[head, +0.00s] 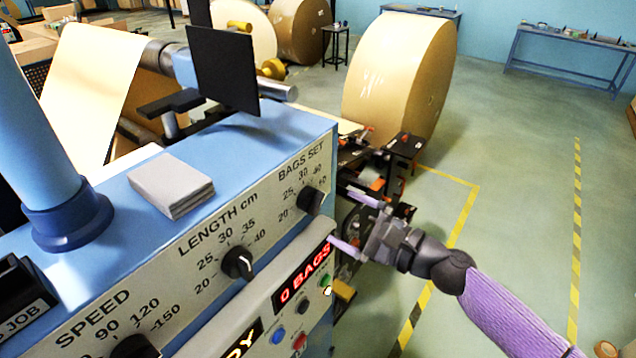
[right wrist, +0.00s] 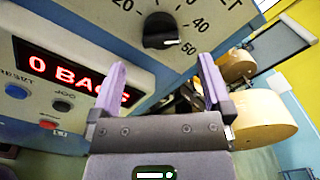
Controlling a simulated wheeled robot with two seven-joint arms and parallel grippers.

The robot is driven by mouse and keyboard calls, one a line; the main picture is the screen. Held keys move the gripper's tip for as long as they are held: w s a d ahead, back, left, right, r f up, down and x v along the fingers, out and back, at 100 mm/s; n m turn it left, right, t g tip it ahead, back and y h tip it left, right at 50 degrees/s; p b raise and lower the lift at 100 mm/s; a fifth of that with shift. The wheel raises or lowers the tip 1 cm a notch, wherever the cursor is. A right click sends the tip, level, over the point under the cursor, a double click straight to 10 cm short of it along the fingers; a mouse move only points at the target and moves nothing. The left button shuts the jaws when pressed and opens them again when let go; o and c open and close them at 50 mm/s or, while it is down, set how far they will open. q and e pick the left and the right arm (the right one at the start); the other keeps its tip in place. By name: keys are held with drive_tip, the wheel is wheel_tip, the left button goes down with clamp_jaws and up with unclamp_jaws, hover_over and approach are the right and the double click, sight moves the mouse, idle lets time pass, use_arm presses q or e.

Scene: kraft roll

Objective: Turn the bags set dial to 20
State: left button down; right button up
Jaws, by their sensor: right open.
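The bags set dial (head: 311,200) is a black knob on the grey panel's right end, under the BAGS SET label with marks from 20 to 50. In the right wrist view the dial (right wrist: 160,32) sits just beyond the fingertips, its white pointer mark turned toward 50. My right gripper (head: 355,221) is open and empty, just right of the panel's end. In the right wrist view its two purple fingers (right wrist: 161,68) stand apart below the dial, not touching it. My left gripper is not in view.
The length dial (head: 238,263) and speed dial (head: 135,347) share the panel. Below is a red display (head: 304,275) reading 0 BAGS, with buttons (head: 299,340) near it. A grey pad (head: 171,186) lies on the machine top. A large kraft roll (head: 395,75) stands behind.

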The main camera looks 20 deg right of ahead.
sight(320, 205)
drive_tip(key=p+x, duration=0.1)
drive_tip(key=x, duration=0.5)
drive_tip(key=shift+w+a, duration=0.1)
drive_tip(key=shift+w, duration=0.2)
drive_tip(key=shift+w+a, duration=0.1)
drive_tip(key=shift+a, duration=0.15)
drive_tip(key=shift+c, duration=1.3)
drive_tip(key=c, duration=1)
